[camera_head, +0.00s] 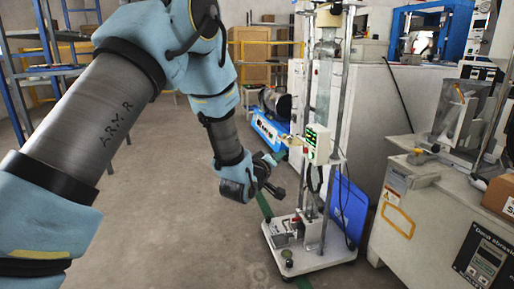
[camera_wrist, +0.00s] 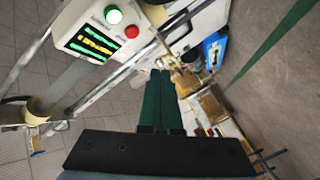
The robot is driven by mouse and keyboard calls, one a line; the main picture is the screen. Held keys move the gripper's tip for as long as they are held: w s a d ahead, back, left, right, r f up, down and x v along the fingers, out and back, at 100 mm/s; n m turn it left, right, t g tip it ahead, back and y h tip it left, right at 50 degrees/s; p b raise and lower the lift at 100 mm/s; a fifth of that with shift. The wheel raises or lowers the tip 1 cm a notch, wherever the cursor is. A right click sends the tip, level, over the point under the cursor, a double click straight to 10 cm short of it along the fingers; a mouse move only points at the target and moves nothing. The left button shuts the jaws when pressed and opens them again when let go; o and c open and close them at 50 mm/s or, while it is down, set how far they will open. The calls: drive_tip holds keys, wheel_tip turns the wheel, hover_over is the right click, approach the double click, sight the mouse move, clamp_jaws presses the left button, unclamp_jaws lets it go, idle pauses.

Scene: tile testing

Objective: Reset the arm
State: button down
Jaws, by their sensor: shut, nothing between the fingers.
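My arm reaches from the left of the head view, bends at the top and comes down toward the middle. My gripper (camera_head: 279,174) is at its end, beside the upright frame of a wheeled test stand (camera_head: 315,262). In the wrist view my gripper (camera_wrist: 160,75) has its two dark green fingers together with nothing between them. A control box (camera_head: 317,144) with a display and buttons is on the stand, to the right of my gripper. This control box (camera_wrist: 100,30) also shows close by in the wrist view, at the upper left. I cannot tell whether the fingers touch anything.
A grey cabinet machine (camera_head: 425,225) with a clear-sided device on top stands at the right. A blue panel (camera_head: 349,205) leans behind the stand. Blue metal racks (camera_head: 45,75) stand at the far left. The concrete floor (camera_head: 165,220) below my arm is clear.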

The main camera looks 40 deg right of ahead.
drive_tip(key=w+a+r+n+t+y+p, duration=0.15)
drive_tip(key=w+a+y, duration=0.35)
drive_tip(key=a, duration=0.6)
drive_tip(key=w+a+r+m+y+p, duration=0.1)
drive_tip(key=w+a+y+p, duration=0.15)
drive_tip(key=w+a, duration=0.65)
drive_tip(key=s+a+r+n+g+y+p, duration=0.15)
drive_tip(key=a+y, duration=0.35)
drive_tip(key=a, duration=1.4)
drive_tip(key=s+a+r+g+y+p, duration=0.3)
drive_tip(key=s+a+g+p, duration=0.15)
drive_tip(key=s+a, duration=1.1)
wheel_tip(320, 180, up, 38)
drive_tip(key=w+a+p, duration=0.1)
drive_tip(key=a+p, duration=0.1)
drive_tip(key=p, duration=3.5)
drive_tip(key=shift+f+g, duration=0.15)
drive_tip(key=shift+g, duration=0.3)
